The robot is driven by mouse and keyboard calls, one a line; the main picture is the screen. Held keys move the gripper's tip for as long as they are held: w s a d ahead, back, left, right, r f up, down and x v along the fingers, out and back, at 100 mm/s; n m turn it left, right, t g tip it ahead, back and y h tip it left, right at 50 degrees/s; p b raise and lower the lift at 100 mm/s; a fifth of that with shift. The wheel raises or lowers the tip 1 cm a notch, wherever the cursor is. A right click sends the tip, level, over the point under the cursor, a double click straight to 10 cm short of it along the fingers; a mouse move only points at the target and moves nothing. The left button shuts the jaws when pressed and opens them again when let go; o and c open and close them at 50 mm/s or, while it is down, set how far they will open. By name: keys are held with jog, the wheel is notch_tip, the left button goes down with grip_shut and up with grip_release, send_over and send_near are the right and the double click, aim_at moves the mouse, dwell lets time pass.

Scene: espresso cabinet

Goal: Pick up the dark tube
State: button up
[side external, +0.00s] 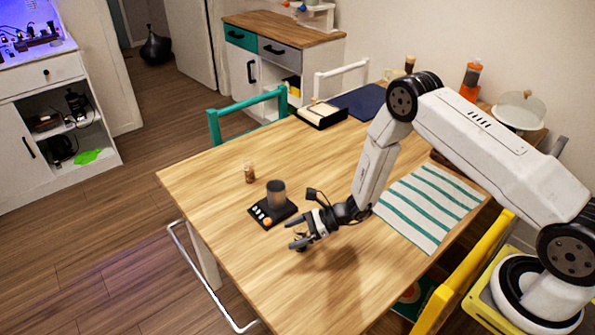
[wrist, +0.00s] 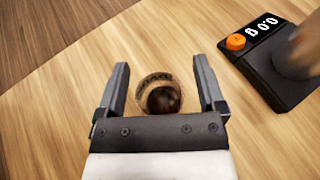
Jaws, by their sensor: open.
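A small round tube (wrist: 163,99) with a dark brown top and a tan band with dark lettering shows in the wrist view; I take it for the dark tube. It sits between the two fingers of my gripper (wrist: 161,63), close to the palm, with a gap on each side. Its lower part is hidden. In the side external view my gripper (side external: 294,234) is open, low over the table in front of the scale, and the tube is mostly hidden by the fingers.
A black scale (side external: 272,212) with an orange button carries a dark grey cup (side external: 276,193); it also shows right of my gripper in the wrist view (wrist: 262,75). A small brown corked tube (side external: 249,174) stands behind it. A striped cloth (side external: 428,207) lies right. The table's front is clear.

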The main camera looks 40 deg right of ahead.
grip_shut()
jog(key=shift+r, duration=0.15)
jog(key=shift+r, duration=1.1)
jog(key=s+d+r, duration=0.2)
jog(key=s+r, duration=0.8)
jog(key=s, duration=0.4)
jog(key=shift+r, duration=0.25)
jog(key=shift+w+d, duration=0.1)
jog(key=shift+d, duration=0.05)
jog(key=w+d+r+m+t+h, duration=0.5)
jog(key=w+d+r+m, duration=0.1)
jog(key=w, duration=0.4)
notch_tip(320, 180, up, 2)
jog(key=shift+d+r, duration=0.25)
jog(key=shift+d, duration=0.25)
